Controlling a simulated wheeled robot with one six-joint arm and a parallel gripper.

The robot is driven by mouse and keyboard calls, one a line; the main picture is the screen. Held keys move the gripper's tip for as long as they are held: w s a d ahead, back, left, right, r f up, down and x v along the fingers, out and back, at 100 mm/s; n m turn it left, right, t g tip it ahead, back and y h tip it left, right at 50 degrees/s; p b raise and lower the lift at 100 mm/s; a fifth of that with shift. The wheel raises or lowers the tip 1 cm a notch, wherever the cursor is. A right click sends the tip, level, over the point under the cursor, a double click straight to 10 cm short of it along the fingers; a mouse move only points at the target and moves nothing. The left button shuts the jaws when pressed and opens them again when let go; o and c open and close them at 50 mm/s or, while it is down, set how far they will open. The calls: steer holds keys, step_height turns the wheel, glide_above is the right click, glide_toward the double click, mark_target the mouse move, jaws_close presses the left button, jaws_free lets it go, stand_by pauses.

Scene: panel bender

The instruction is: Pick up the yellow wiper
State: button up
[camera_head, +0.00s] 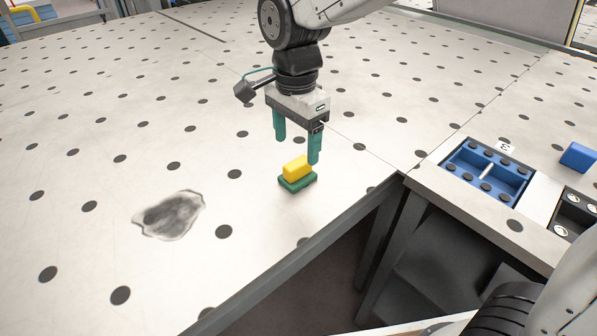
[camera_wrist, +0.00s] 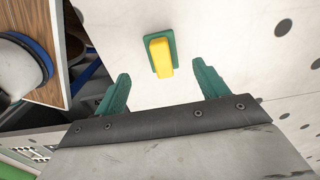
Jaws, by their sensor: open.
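The yellow wiper (camera_head: 297,172) is a small block with a yellow top on a dark green base. It lies on the pale perforated table near its front edge in the head view. My gripper (camera_head: 297,150) points down just above and behind it, with its green fingers apart and nothing between them. In the wrist view the wiper (camera_wrist: 161,55) lies ahead of the fingertips, roughly centred between them. My gripper (camera_wrist: 160,80) is open there, with both fingers clear of the wiper. No contact shows.
A grey smudge (camera_head: 168,214) marks the table left of the wiper. The table's dark front edge (camera_head: 300,255) is close by, with a gap beyond it. At right, a side bench holds a blue tray (camera_head: 485,172) and a blue block (camera_head: 578,157). The table behind is clear.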

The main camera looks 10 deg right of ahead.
mark_target(297, 162)
steer(key=f, duration=0.7)
steer(key=shift+w+d+f, duration=0.15)
steer(key=shift+w+f, duration=0.1)
steer(key=shift+w, duration=0.05)
steer(key=c, duration=1.1)
